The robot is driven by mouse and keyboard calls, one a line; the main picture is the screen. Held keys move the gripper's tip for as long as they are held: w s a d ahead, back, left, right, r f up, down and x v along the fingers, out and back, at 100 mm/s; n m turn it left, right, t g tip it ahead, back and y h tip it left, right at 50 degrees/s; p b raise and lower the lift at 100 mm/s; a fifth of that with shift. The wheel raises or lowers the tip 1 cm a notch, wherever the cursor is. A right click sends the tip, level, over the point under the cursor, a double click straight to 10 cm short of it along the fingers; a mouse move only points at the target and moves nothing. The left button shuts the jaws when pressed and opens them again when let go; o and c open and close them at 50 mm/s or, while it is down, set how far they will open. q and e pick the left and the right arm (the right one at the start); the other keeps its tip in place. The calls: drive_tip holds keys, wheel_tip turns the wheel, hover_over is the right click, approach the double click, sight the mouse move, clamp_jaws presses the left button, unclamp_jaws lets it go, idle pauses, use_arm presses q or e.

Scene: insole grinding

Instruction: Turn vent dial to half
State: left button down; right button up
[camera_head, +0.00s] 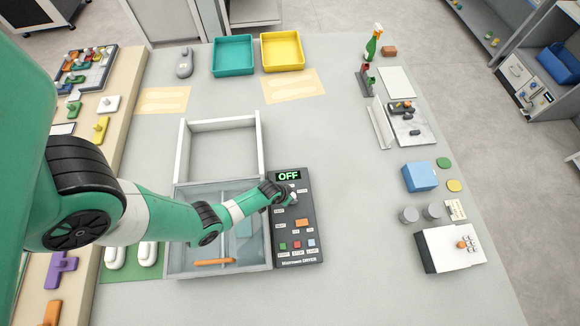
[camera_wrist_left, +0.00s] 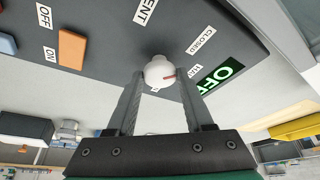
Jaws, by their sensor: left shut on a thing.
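In the head view my left gripper (camera_head: 288,196) is at the upper left of the panel, and the arm partly hides the dial there. The panel's display (camera_head: 288,176) reads OFF in green. My right gripper does not show.
An orange switch (camera_head: 301,223) and several coloured buttons lie lower on the panel. The clear-lidded dryer box (camera_head: 178,258) stands directly left of it, under my arm. A blue block (camera_head: 420,177) and grey cylinders stand farther right. The table between them and the panel is clear.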

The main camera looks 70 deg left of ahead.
use_arm(q)
drive_tip(key=m+h, duration=0.1)
drive_tip(key=m, duration=0.1)
drive_tip(key=shift+a+m+b, duration=0.15)
drive_tip(key=shift+m+b, duration=0.15)
drive_tip(key=m+h+b, duration=0.1)
drive_tip(key=m, duration=0.2)
drive_tip(key=shift+a, duration=0.1)
drive_tip(key=m+h, duration=0.1)
drive_tip(key=m, duration=0.1)
drive_tip(key=shift+a+r+m, duration=0.1)
drive_tip(key=shift+m, duration=0.2)
drive_tip(key=shift+m+h, duration=0.4)
drive_tip(key=shift+m, duration=0.4)
drive_tip(key=shift+c, duration=1.5)
unclamp_jaws()
